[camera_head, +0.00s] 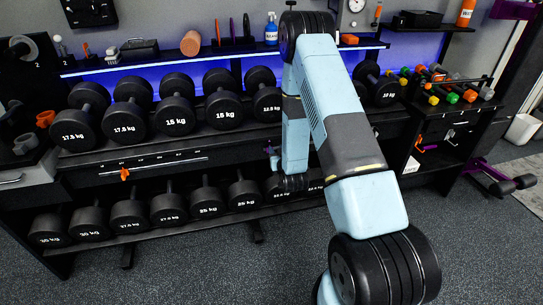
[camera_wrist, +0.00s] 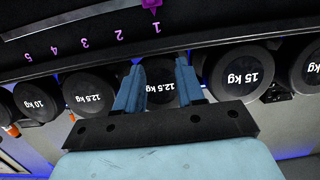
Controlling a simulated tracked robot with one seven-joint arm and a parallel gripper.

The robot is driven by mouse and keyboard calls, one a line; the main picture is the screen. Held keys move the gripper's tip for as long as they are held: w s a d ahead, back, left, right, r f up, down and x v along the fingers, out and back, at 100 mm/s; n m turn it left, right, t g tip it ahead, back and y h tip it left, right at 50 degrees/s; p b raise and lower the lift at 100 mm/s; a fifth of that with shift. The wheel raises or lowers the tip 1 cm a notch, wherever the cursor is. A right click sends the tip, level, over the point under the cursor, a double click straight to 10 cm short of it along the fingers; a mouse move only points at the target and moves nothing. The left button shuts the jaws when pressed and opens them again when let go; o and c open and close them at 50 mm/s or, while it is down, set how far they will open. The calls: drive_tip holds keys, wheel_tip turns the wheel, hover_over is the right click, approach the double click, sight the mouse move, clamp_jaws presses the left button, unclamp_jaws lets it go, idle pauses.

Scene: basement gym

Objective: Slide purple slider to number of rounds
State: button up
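The purple slider (camera_wrist: 151,4) shows at the top edge of the wrist view, partly cut off. The purple numbers 2, 3, 4 and 5 run leftward along a pale line (camera_wrist: 60,20); everything appears upside down. My gripper (camera_wrist: 158,75) is open, with two blue fingers apart and nothing held between them. The fingertips are below the slider in the picture and do not touch it. In the head view my arm covers much of the middle, and I cannot make out this slider clearly there.
Dumbbells (camera_head: 176,119) fill the upper rack, with more (camera_head: 168,209) on the lower shelf. An orange slider (camera_head: 124,174) sits on a scale at the left of the rack front. Coloured small weights (camera_head: 449,96) lie at right. The floor (camera_head: 220,275) in front is clear.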

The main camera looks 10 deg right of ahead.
drive_tip(key=s+f+t, duration=0.2)
drive_tip(key=s+f, duration=0.3)
drive_tip(key=f, duration=0.3)
drive_tip(key=w, duration=1.3)
drive_tip(key=shift+f, duration=0.15)
drive_tip(key=shift+w, duration=0.1)
clamp_jaws()
